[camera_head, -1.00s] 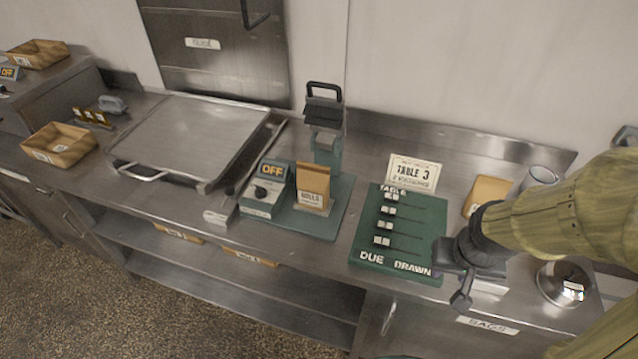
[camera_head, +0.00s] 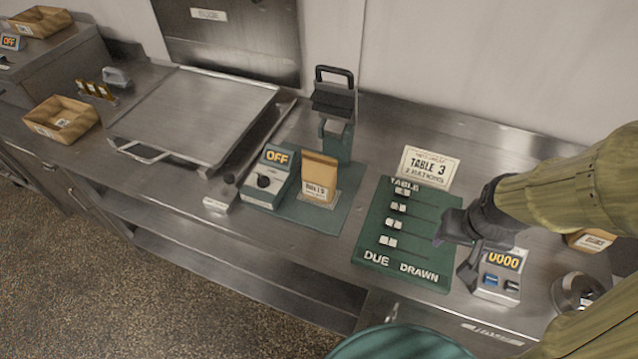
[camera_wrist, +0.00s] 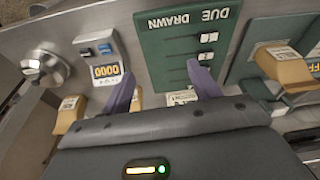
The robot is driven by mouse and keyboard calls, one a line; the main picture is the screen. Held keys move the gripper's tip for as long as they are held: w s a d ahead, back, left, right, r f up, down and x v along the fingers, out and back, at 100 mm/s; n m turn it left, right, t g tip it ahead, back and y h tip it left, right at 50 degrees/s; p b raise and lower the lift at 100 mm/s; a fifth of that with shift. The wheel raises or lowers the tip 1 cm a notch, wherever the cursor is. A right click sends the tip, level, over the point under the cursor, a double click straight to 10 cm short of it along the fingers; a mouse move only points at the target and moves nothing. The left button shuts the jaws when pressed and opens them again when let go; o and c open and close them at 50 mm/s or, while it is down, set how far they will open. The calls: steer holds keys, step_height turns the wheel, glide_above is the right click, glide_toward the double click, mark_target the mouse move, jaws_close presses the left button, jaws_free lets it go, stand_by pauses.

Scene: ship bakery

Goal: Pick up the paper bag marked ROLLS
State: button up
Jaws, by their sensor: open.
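The paper bag marked ROLLS (camera_head: 319,178) stands upright on a green base plate, beside a small box reading OFF, left of the green tally board. In the wrist view the bag (camera_wrist: 285,66) shows near the right side. My gripper (camera_head: 455,250) is over the right edge of the tally board, well to the right of the bag and apart from it. In the wrist view its two purple-grey fingers (camera_wrist: 163,85) are spread with nothing between them.
A counter box reading 0000 (camera_head: 499,274) sits by my gripper. A press with a black handle (camera_head: 334,105) stands behind the bag. A flat metal plate (camera_head: 195,115) is at left.

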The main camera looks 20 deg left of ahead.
steer(key=o, duration=0.7)
steer(key=shift+t+y, duration=0.3)
steer(key=w+a, duration=0.2)
steer(key=a, duration=0.1)
steer(key=shift+w+f, duration=0.3)
steer(key=shift+o, duration=0.2)
steer(key=w+a+f+t, duration=0.1)
steer(key=w+a+t, duration=0.1)
steer(key=w+a, duration=0.4)
steer(key=a, duration=0.2)
steer(key=shift+a+f+y, duration=0.4)
steer(key=w+a+f+m+t+p, duration=0.1)
steer(key=w+a+f+t, duration=0.2)
steer(key=a, duration=0.8)
steer(key=s+a+t+h, duration=0.2)
steer(key=s+a+t, duration=0.6)
steer(key=a, duration=0.3)
steer(key=shift+a+f+h+p, duration=0.15)
steer(key=shift+a+h+p, duration=0.15)
steer(key=shift+h+p, duration=0.15)
steer(key=shift+w, duration=0.1)
